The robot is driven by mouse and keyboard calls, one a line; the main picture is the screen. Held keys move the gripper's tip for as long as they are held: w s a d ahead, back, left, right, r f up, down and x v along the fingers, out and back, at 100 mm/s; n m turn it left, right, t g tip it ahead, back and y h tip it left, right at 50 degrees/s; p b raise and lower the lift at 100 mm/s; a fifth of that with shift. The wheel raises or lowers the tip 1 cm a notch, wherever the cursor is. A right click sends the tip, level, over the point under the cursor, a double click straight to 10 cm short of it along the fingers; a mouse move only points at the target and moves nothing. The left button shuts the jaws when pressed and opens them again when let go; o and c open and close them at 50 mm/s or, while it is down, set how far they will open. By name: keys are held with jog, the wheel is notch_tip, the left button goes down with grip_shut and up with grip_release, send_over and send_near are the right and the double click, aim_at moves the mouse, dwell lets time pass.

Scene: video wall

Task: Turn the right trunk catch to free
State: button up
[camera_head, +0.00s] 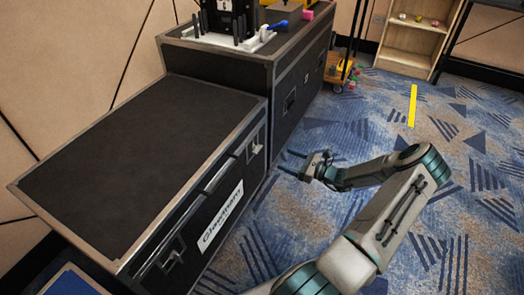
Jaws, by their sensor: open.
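The black trunk (130,150) with metal edges fills the left side of the head view. Its right catch (256,148) is a small light piece in a recess near the right end of the front face. The left catch (172,258) sits in a recess near the front left end. My gripper (290,163) is open and empty, its fingers pointing left toward the trunk. In the picture it is just right of the right catch, apart from it. The exact position of the catch's lever is too small to tell.
A taller black case (290,75) stands behind the trunk, with a black device (228,20) and a blue-handled item (278,25) on top. A small wheeled cart (340,68) and a wooden shelf (405,60) stand further back. The carpet with a yellow strip (412,105) is clear.

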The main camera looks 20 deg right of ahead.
aim_at(256, 149)
jog(key=b+x, duration=0.3)
jog(key=x, duration=0.9)
jog(key=shift+s, duration=0.1)
